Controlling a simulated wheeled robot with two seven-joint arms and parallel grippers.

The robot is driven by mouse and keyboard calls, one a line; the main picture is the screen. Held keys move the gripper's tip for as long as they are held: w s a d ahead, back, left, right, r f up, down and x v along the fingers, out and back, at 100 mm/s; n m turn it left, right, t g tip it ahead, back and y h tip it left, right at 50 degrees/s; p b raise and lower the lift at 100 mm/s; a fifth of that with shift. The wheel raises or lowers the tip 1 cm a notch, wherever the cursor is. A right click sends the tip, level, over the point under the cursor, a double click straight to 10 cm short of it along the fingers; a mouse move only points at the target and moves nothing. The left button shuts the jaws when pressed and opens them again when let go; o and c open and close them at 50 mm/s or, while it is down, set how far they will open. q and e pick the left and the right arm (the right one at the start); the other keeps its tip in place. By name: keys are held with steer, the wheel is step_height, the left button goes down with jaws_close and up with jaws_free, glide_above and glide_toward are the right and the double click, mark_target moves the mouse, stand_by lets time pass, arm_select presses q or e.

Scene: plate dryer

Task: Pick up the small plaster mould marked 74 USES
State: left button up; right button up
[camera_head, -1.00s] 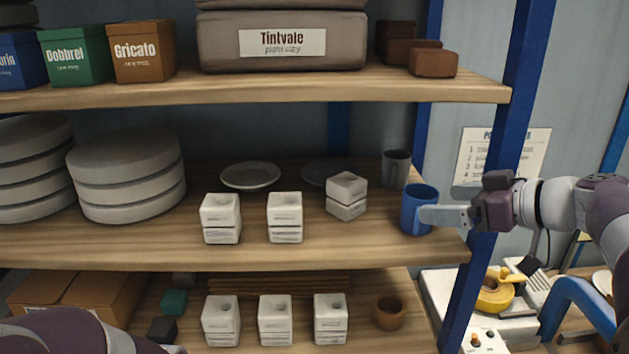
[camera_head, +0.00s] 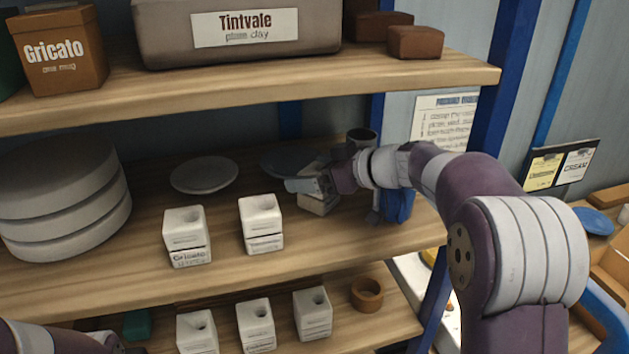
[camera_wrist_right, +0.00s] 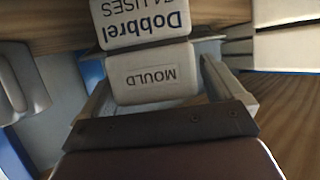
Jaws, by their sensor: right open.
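A small white two-part plaster mould (camera_head: 318,205) stands on the middle shelf, partly hidden by my right gripper (camera_head: 303,184). In the right wrist view the mould (camera_wrist_right: 150,76) appears upside down, with "MOULD" on one half and "Dobbrel" and a cut-off "USES" line on the other; the number is hard to read. My right gripper (camera_wrist_right: 153,78) is open, with one finger on each side of the mould. Contact cannot be told. My left arm shows only at the lower left corner; its gripper is out of view.
Two similar moulds (camera_head: 186,236) (camera_head: 261,224) stand to the left, with several more on the shelf below. A pale dish (camera_head: 204,175) and a dark plate lie behind. A blue mug (camera_head: 399,206) and a grey cup (camera_head: 362,138) are close on the right. The upper shelf (camera_head: 250,85) hangs above.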

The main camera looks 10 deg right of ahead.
steer(key=shift+w+a+f, duration=0.15)
steer(key=shift+w+a, duration=0.35)
steer(key=shift+w, duration=0.05)
steer(key=shift+d+f, duration=0.1)
steer(key=shift+s+d, duration=0.35)
steer(key=shift+s, duration=0.05)
steer(key=c, duration=0.5)
steer(key=shift+w+a, duration=0.2)
steer(key=shift+a, duration=0.05)
steer(key=c, duration=0.8)
